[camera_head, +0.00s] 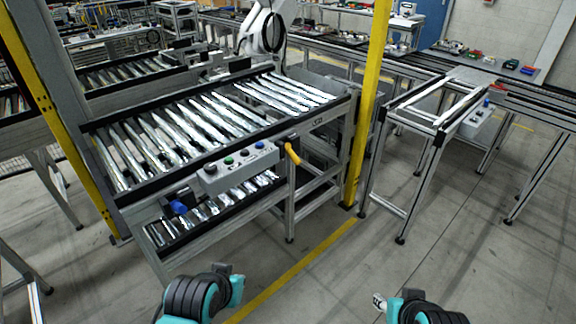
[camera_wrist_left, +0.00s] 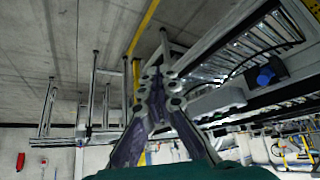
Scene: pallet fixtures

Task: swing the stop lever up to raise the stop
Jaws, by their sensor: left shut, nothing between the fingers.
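The stop lever (camera_head: 292,153) is a short yellow handle at the front right corner of the roller conveyor, right of the control box. It slants down to the right. The stop itself I cannot make out. My left gripper (camera_wrist_left: 161,78) is shut and empty in the wrist view, its fingertips together. In the head view its end (camera_head: 227,269) is low in the picture, in front of the conveyor and well apart from the lever. My right gripper (camera_head: 380,302) shows only as a small metallic end at the bottom; its fingers cannot be made out.
The grey control box (camera_head: 238,167) carries several buttons on the conveyor front. A blue knob (camera_head: 179,207) sits beside the lower rollers. A yellow post (camera_head: 368,100) stands right of the lever, with an aluminium frame (camera_head: 383,206) beyond. The floor before the conveyor is open.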

